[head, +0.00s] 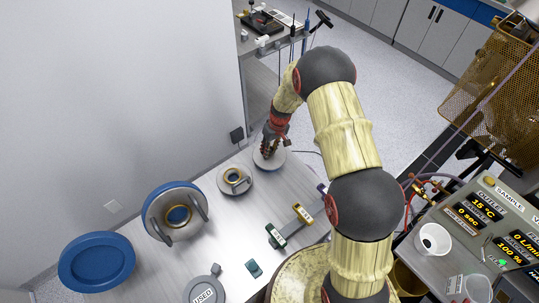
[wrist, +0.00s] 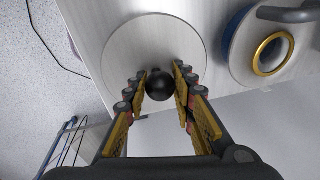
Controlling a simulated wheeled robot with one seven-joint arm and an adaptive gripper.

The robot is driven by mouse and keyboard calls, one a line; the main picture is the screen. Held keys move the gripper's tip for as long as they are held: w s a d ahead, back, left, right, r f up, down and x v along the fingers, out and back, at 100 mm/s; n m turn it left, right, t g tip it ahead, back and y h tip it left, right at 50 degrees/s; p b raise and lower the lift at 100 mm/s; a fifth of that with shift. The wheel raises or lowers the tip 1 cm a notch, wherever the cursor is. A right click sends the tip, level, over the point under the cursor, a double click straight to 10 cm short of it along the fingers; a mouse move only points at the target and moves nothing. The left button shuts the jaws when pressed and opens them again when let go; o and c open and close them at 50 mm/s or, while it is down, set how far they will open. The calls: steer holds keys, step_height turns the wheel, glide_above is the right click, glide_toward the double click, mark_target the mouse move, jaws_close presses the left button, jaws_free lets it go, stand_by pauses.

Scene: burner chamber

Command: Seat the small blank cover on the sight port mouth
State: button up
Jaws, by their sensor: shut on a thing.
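The small blank cover (head: 269,159) is a pale grey disc at the far end of the bench. It also shows in the wrist view (wrist: 150,30), with a black knob (wrist: 160,85) near its lower edge. My gripper (head: 269,145) is shut on the knob from above, with a finger at each side in the wrist view. I cannot tell whether the disc touches the bench. A large blue-rimmed grey lid (head: 157,213) has a gold-ringed round opening (head: 178,215) between two handles. Which gold ring is the sight port mouth is not clear.
A smaller grey disc with a gold ring (head: 235,180) lies beside the cover. A blue dish (head: 97,262), a disc marked USED (head: 204,291) and small labelled blocks (head: 276,236) are on the bench. The wall (head: 120,100) borders it. An instrument panel (head: 490,225) stands at right.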

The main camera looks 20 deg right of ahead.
jaws_close()
steer(key=shift+w+r, duration=0.1)
steer(key=shift+r, duration=0.05)
stand_by(0.4)
steer(key=shift+r, duration=0.5)
step_height(320, 180, up, 2)
steer(key=shift+r, duration=0.15)
steer(key=s+d+r, duration=0.1)
steer(key=s+r, duration=0.8)
steer(key=s, duration=0.5)
steer(key=shift+d+r, duration=0.25)
steer(key=shift+d, duration=0.15)
